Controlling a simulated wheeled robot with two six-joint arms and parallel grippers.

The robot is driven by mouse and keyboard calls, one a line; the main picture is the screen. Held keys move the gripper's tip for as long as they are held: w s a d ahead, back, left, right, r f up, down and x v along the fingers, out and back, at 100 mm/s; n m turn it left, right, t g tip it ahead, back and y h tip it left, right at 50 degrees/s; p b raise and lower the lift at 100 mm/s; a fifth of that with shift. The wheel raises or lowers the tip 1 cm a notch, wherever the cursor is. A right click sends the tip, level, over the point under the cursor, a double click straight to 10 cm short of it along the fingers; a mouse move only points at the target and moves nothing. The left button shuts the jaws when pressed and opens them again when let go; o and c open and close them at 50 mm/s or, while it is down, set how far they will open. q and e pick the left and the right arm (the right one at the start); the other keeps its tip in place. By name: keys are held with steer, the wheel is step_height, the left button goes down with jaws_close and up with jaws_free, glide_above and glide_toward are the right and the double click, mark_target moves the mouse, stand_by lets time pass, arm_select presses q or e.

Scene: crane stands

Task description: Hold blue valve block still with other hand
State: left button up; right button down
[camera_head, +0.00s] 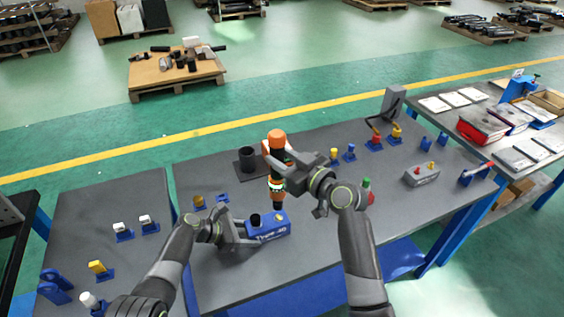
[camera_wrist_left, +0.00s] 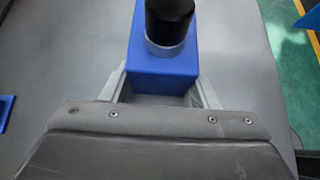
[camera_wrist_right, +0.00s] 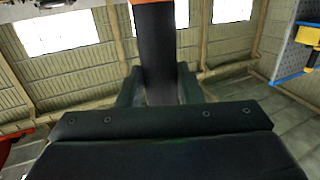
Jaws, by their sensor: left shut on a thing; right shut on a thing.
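The blue valve block (camera_head: 272,232), with white lettering on its side, rests on the grey table. A black cylindrical knob (camera_head: 255,220) stands on its left end. My left gripper (camera_head: 244,234) is shut on the left end of the block; in the left wrist view the fingers lie on both sides of the blue block (camera_wrist_left: 163,70). My right gripper (camera_head: 283,170) is shut on the black body of an upright orange and black tool (camera_head: 277,142), whose lower end is over the block. The right wrist view shows the tool's dark body (camera_wrist_right: 157,55) between the fingers.
A black cup on a base (camera_head: 246,158) stands behind the tool. Small yellow and blue parts sit along the table's back. A grey box (camera_head: 422,176) stands at the right.

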steer(key=shift+r, duration=0.2)
arm_select(q)
steer(key=o, duration=1.2)
steer(key=shift+o, duration=0.2)
